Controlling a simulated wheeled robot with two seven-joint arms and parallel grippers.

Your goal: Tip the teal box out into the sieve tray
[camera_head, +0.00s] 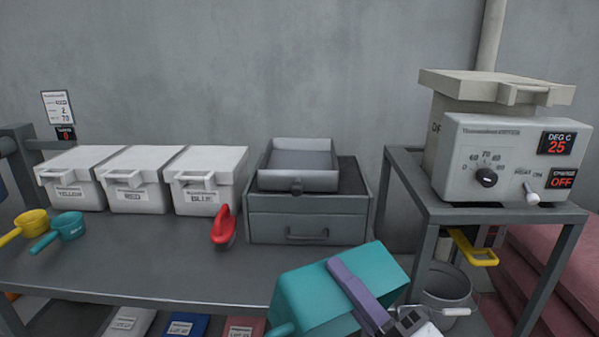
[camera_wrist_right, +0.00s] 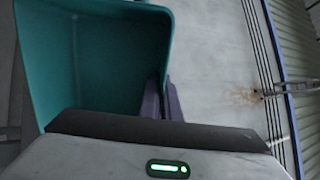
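The teal box (camera_head: 325,291) is at the bottom of the head view, tilted, in front of the bench edge. My right gripper (camera_head: 350,282) has purple fingers and is shut on one wall of the box. In the right wrist view the fingers (camera_wrist_right: 161,103) sit at the box's right wall, and the visible inside of the teal box (camera_wrist_right: 100,65) shows no contents; its lower part is hidden by the gripper body. The grey sieve tray (camera_head: 298,160) rests on a grey drawer unit, apart from the box and farther back. My left gripper is not in view.
Three white lidded bins (camera_head: 142,181) stand at the back left. A red-handled tool (camera_head: 223,226), a yellow scoop (camera_head: 27,226) and a teal scoop (camera_head: 62,231) lie on the bench. A control unit (camera_head: 512,160) stands on a right-hand stand, with a bucket (camera_head: 446,287) below.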

